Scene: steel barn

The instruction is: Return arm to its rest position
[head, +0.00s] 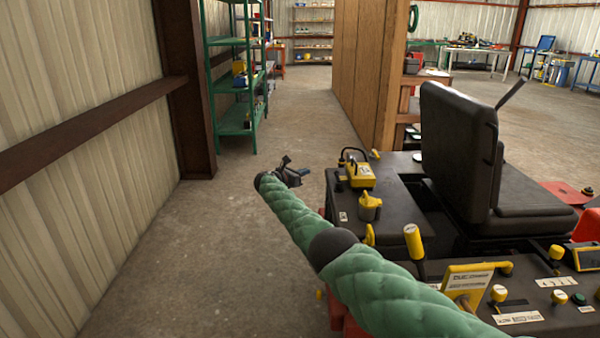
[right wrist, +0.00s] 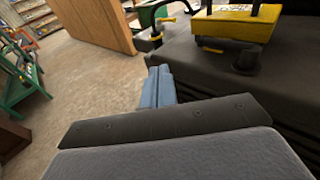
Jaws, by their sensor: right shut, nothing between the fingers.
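My right arm, in a quilted green sleeve, reaches from the bottom right of the head view out past the left side of a black machine console (head: 405,185). At its far end my right gripper (head: 303,173) is small and dark, held over the concrete floor just left of the console. In the right wrist view its blue-grey fingers (right wrist: 158,84) are together with nothing between them. The console's dark side (right wrist: 225,75) is close on the right there; whether it touches the gripper I cannot tell. My left gripper is not in view.
The console carries a yellow box (head: 360,174), yellow-topped levers (head: 414,241) and a black seat (head: 458,150). A green shelf rack (head: 236,121) stands by the corrugated wall at left. A wooden partition (head: 367,75) stands behind. The floor (head: 190,245) between wall and console is clear.

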